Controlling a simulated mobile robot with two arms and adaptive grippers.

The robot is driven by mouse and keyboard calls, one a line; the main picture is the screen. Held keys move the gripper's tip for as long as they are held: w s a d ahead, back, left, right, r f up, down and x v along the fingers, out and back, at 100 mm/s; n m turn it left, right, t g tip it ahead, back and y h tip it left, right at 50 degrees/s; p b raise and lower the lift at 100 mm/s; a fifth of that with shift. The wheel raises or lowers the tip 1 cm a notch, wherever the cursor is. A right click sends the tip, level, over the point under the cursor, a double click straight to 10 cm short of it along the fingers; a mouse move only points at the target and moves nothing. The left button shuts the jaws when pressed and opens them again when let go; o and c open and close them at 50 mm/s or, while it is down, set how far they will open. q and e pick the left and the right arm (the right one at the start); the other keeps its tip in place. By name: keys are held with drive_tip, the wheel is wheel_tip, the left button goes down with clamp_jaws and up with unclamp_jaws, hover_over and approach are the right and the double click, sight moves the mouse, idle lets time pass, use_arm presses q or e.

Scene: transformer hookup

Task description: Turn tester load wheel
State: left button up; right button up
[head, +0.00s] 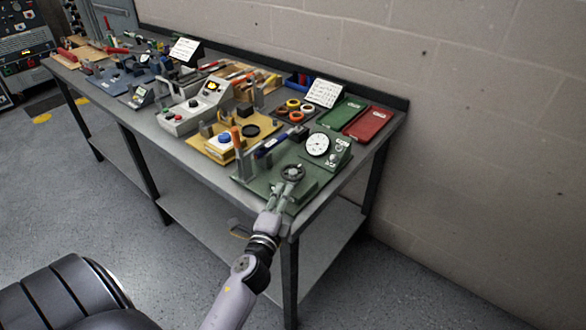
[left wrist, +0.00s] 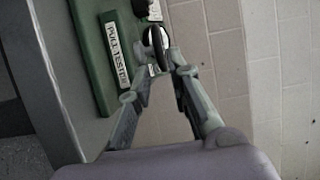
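The tester's load wheel (head: 292,173) is a dark handwheel on the green pull tester (head: 269,187), at the near right corner of the bench. A white round dial (head: 317,145) stands behind the wheel. My left gripper (head: 283,188) reaches the wheel from the front. In the left wrist view the wheel (left wrist: 158,40) shows nearly edge-on, and the fingertips of my left gripper (left wrist: 165,66) close in on either side of its near rim. The fingers look shut on the rim; the exact contact is small and partly hidden. My right gripper is not in view.
Green (head: 342,112) and red (head: 368,123) trays lie behind the tester. A blue-handled tool (head: 270,146), a yellow fixture (head: 222,144) and a grey meter box (head: 199,106) stand to the left. A wall runs behind the bench. The floor in front is clear.

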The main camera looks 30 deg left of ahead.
sight(297, 165)
use_arm(q)
drive_tip(key=x, duration=0.9)
drive_tip(key=shift+w+a+p, duration=0.1)
drive_tip(key=shift+w+p, duration=0.2)
drive_tip(key=shift+p, duration=0.1)
drive_tip(key=shift+c, duration=0.2)
drive_tip(key=shift+f, duration=0.1)
clamp_jaws()
